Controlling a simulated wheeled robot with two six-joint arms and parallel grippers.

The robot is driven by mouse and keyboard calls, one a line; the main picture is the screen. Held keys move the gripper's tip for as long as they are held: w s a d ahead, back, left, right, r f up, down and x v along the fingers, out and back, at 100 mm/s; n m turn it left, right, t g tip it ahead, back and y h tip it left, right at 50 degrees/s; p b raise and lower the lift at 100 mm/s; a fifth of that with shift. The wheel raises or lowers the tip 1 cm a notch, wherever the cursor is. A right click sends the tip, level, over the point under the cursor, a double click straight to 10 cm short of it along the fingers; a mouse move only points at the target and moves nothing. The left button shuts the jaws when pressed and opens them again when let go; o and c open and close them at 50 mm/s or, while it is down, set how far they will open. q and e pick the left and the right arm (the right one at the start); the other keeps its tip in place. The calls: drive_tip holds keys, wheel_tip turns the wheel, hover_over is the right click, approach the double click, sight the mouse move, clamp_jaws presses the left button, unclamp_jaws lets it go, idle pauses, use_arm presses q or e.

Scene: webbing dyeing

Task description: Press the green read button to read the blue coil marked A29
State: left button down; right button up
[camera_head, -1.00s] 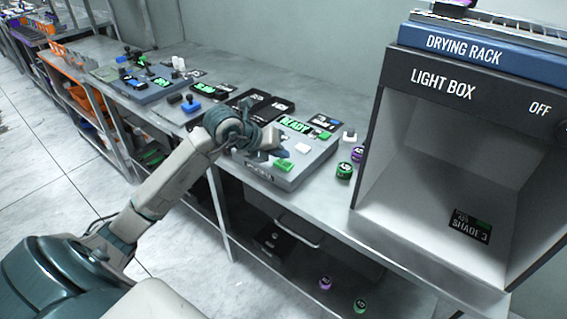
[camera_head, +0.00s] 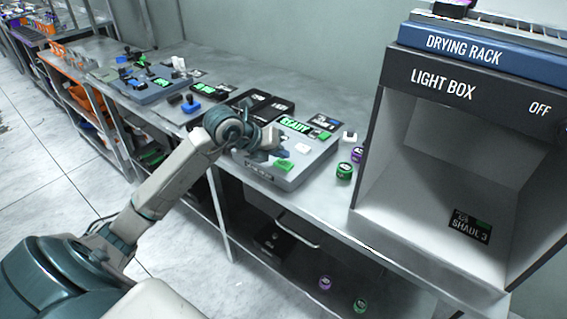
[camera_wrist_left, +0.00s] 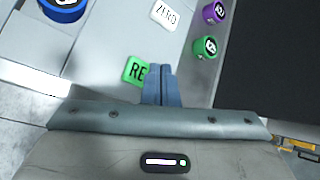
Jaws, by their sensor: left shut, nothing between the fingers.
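The green read button (camera_head: 284,166) is on the front of the grey reader box (camera_head: 315,163). In the left wrist view the green button (camera_wrist_left: 134,71) shows the letters "RE"; the rest is hidden behind my fingers. My left gripper (camera_head: 277,153) is shut and empty, its tips right at the button's edge in the picture; I cannot tell if they touch. In the left wrist view the shut fingers (camera_wrist_left: 161,84) point at the box. A blue coil (camera_wrist_left: 63,8) is at the top left of that view, partly cut off, its mark unreadable. My right gripper is not in view.
A green coil (camera_head: 344,171) and a purple coil (camera_head: 357,154) stand right of the box. The light box (camera_head: 405,170) is further right. More devices line the bench at the left.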

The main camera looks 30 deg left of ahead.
sight(280, 165)
use_arm(q)
drive_tip(key=shift+f, duration=0.1)
drive_tip(key=shift+f+b, duration=0.35)
drive_tip(key=shift+b, duration=0.1)
drive_tip(key=shift+f+b, duration=0.4)
drive_tip(key=shift+f, duration=0.05)
idle(0.8)
drive_tip(key=shift+r, duration=0.1)
drive_tip(key=shift+r+p, duration=0.55)
drive_tip(key=shift+r, duration=0.25)
drive_tip(key=shift+r+p, duration=1.6)
drive_tip(key=shift+r, duration=0.95)
drive_tip(key=shift+f, duration=0.1)
